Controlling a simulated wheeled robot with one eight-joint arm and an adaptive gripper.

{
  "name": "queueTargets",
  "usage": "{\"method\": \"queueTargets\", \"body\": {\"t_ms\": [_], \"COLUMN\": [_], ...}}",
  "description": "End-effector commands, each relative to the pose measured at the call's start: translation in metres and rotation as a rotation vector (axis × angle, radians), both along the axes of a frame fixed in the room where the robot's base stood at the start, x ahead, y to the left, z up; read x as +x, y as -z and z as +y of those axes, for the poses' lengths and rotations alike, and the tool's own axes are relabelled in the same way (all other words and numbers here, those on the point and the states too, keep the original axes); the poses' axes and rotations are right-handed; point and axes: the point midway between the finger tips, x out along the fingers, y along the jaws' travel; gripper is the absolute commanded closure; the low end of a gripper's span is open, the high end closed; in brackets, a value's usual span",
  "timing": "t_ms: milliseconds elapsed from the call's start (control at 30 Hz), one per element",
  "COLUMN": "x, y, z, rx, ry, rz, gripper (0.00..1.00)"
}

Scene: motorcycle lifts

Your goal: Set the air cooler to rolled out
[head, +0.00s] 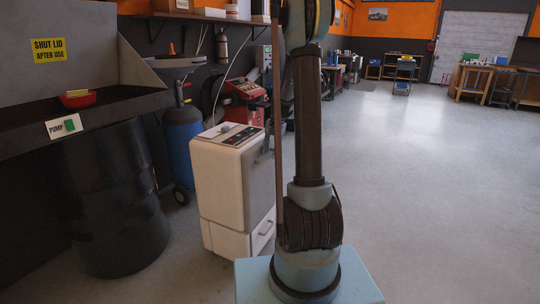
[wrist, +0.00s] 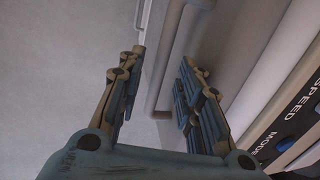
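The air cooler (head: 225,180) is a boxy off-white unit standing on the floor left of my arm, with a dark control panel on its top. My arm hides part of its right side. In the wrist view its panel (wrist: 285,125) shows the words SPEED and MODE at the right. A pale bar (wrist: 170,55), apparently a handle on the cooler, runs between and beyond the fingertips of my gripper (wrist: 162,60). The fingers are spread apart, and I see no grip on the bar. I cannot tell whether they touch it. The head view does not show the gripper.
A black drum (head: 115,200) and a blue cylinder (head: 184,145) stand left of the cooler. A red machine (head: 243,103) is behind it. Open grey floor (head: 430,190) lies to the right, with workbenches (head: 475,85) at the far end.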

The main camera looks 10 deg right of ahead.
Motion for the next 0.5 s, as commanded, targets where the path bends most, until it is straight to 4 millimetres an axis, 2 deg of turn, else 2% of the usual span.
{"method": "queueTargets", "body": {"t_ms": [200,500], "x": [0.0014,0.0016], "y": [0.0134,0.0146], "z": [0.0021,0.0024], "rx": [0.000,0.000], "ry": [0.000,0.000], "rz": [0.000,0.000], "gripper": [0.67,0.67]}}
